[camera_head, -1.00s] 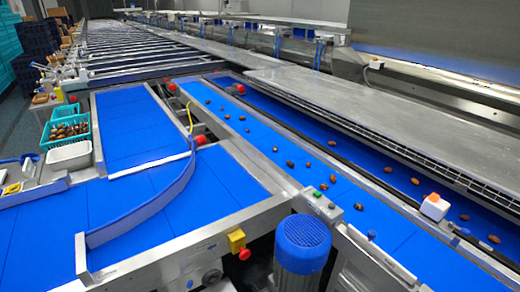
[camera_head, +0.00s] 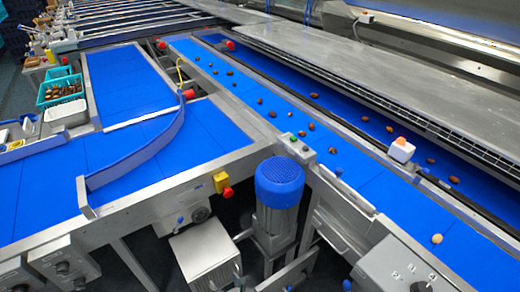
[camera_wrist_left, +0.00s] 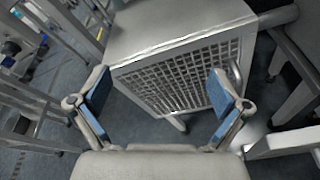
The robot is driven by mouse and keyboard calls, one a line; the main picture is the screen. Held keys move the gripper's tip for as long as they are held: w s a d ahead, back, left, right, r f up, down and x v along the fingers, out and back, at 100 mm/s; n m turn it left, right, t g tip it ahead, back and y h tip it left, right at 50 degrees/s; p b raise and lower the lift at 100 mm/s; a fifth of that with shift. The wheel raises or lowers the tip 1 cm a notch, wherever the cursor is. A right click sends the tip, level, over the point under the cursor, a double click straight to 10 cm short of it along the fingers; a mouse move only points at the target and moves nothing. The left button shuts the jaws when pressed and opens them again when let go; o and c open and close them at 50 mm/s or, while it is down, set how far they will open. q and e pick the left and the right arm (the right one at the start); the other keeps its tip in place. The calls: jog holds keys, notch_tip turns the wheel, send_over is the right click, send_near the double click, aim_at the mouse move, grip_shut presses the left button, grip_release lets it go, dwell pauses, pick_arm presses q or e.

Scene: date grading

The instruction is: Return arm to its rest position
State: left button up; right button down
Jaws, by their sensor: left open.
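My left gripper (camera_wrist_left: 158,88) shows in the left wrist view. Its two blue-padded fingers are spread apart with nothing between them. It faces a light grey box with a dark mesh grille (camera_wrist_left: 180,75), above a dark floor. I cannot tell whether the fingers touch the box; it appears beyond them. Neither my left nor my right gripper shows in the head view.
Several dates (camera_head: 312,126) lie scattered on the long blue belt (camera_head: 225,95). A blue motor (camera_head: 280,182) and a grey box (camera_head: 205,255) stand below the conveyor's front edge. A teal basket (camera_head: 60,88) and white tray (camera_head: 66,112) sit at left.

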pick_arm(q)
jog(key=s+a+f+n+g+h+p, duration=0.35)
jog(key=s+f+n+g, duration=0.35)
jog(key=s+f+n, duration=0.65)
jog(key=s+a+n+g+h+p, duration=0.1)
jog(key=s+n+h, duration=0.2)
jog(key=s+n, duration=0.6)
jog(key=s+a+f+n+g+h+p, duration=0.1)
jog(key=s+a+n+g+h, duration=0.1)
jog(key=s+n, duration=0.7)
jog(key=s+h, duration=0.1)
jog(key=s, duration=0.2)
jog(key=shift+f, duration=0.15)
pick_arm(e)
jog(key=s+f, duration=0.2)
jog(key=f, duration=0.5)
jog(key=s+d+f, duration=0.1)
jog(key=s+f, duration=0.1)
jog(key=f, duration=0.5)
jog(key=shift+s+g, duration=0.3)
jog(key=shift+s, duration=0.1)
jog(key=shift+f, duration=0.15)
pick_arm(q)
jog(key=shift+a, duration=0.15)
